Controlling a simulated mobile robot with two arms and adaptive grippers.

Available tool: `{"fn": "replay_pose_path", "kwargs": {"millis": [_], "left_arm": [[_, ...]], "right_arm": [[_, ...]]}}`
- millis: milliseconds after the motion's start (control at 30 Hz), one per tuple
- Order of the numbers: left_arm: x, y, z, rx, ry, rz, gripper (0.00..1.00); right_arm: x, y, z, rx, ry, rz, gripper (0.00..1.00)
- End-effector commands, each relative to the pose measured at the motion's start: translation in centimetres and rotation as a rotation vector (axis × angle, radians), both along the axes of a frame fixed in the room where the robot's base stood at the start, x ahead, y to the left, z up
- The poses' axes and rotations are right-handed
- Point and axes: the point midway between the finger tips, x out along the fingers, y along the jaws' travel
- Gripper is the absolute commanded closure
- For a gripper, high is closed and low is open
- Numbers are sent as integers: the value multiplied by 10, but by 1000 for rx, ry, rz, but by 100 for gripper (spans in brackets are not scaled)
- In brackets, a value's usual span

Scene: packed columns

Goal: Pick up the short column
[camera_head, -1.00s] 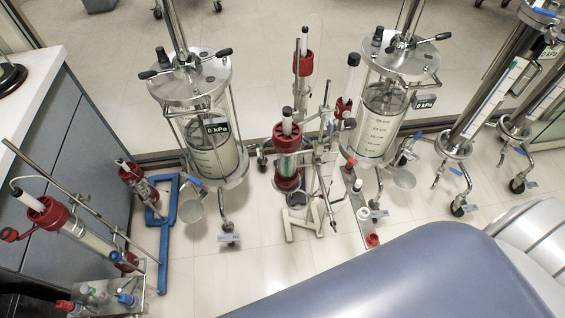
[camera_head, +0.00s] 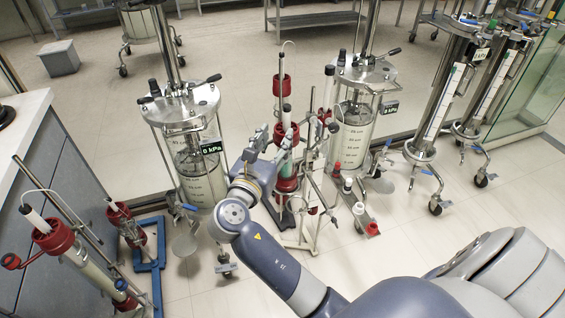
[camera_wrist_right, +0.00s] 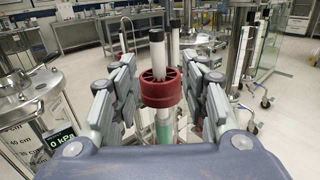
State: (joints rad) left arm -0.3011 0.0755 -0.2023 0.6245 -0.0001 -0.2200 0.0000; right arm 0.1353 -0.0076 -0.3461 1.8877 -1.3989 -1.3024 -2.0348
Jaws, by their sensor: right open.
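A glass column with red end collars and a white plunger (camera_head: 287,132) stands upright on a metal stand in the middle of the head view. Its red collar (camera_wrist_right: 161,90) is in the centre of the right wrist view. My right gripper (camera_head: 270,138) is open close to this column. In the wrist view, the fingers of my right gripper (camera_wrist_right: 160,72) are spread to either side of the collar, with gaps showing. A shorter red-capped column (camera_head: 124,224) stands on a blue stand at left. My left gripper is not in view.
A large steel-and-glass column (camera_head: 188,150) with a kPa display stands left of my right gripper. Another (camera_head: 352,135) stands behind right. A tilted red-collared column (camera_head: 70,250) is at the lower left by the grey cabinet (camera_head: 60,165). Open floor (camera_head: 400,240) lies at right.

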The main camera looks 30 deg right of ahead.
Motion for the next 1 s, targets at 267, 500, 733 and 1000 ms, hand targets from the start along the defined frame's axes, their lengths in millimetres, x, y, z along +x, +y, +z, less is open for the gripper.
{"fn": "replay_pose_path", "kwargs": {"millis": [267, 500, 733, 1000], "left_arm": [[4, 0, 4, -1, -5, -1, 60], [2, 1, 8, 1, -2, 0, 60], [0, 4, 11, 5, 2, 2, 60], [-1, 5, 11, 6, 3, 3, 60]], "right_arm": [[26, -33, 0, -1, 2, 0, 59], [41, -50, 3, -1, 1, -1, 59], [60, -73, 2, 2, 1, 2, 59], [63, -75, 0, 2, 2, 3, 59]]}}
